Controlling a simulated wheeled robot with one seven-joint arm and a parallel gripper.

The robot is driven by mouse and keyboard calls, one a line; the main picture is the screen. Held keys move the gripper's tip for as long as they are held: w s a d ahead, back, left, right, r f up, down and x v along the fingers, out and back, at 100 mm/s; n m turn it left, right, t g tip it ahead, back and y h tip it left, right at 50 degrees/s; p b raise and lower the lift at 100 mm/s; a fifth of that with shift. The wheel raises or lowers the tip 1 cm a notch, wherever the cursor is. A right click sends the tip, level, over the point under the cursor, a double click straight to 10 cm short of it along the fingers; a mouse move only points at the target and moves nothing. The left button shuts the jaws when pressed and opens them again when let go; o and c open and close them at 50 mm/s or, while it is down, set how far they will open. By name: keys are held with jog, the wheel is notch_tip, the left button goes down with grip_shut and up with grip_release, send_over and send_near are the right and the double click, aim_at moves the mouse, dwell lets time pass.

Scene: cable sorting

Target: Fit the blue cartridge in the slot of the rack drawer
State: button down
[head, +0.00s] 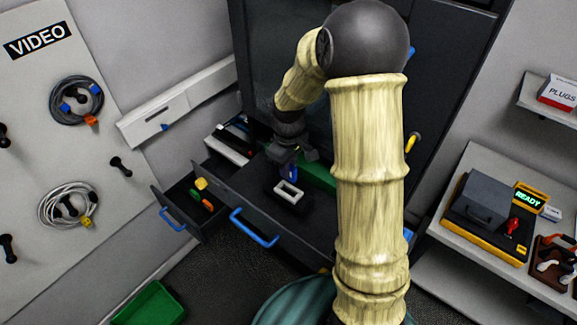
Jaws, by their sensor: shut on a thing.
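My gripper (291,160) is shut on the blue cartridge (293,173) and holds it upright, pointing down. The gripper's dark body hides the cartridge's upper part. Just below it in the picture is a pale rectangular slot frame (289,192) on the dark surface of the pulled-out rack drawer (262,206). The cartridge appears above and just behind the frame's far edge; I cannot tell the gap or whether they touch. The drawer has a blue handle (254,229) at its front. My arm hides the drawer's right part.
A smaller open drawer (186,208) at left holds several coloured pieces. A green bin (149,303) stands on the floor. A wall panel with coiled cables (68,205) is at left. Shelves at right carry a black-and-yellow device (486,220). Rack doors stand close behind the gripper.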

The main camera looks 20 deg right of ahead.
aim_at(289, 179)
jog(key=shift+f+b, duration=1.65)
jog(key=shift+f, duration=0.4)
jog(key=shift+f, duration=0.1)
dwell(0.4)
jog(key=shift+f, duration=0.15)
dwell(0.4)
jog(key=shift+s+d+f, duration=0.1)
jog(key=shift+s+f, duration=0.05)
jog(key=shift+s, duration=0.05)
jog(key=shift+w+f, duration=0.15)
jog(key=shift+f, duration=0.05)
dwell(0.5)
jog(key=shift+f+b, duration=0.55)
jog(key=shift+f, duration=0.35)
dwell(0.9)
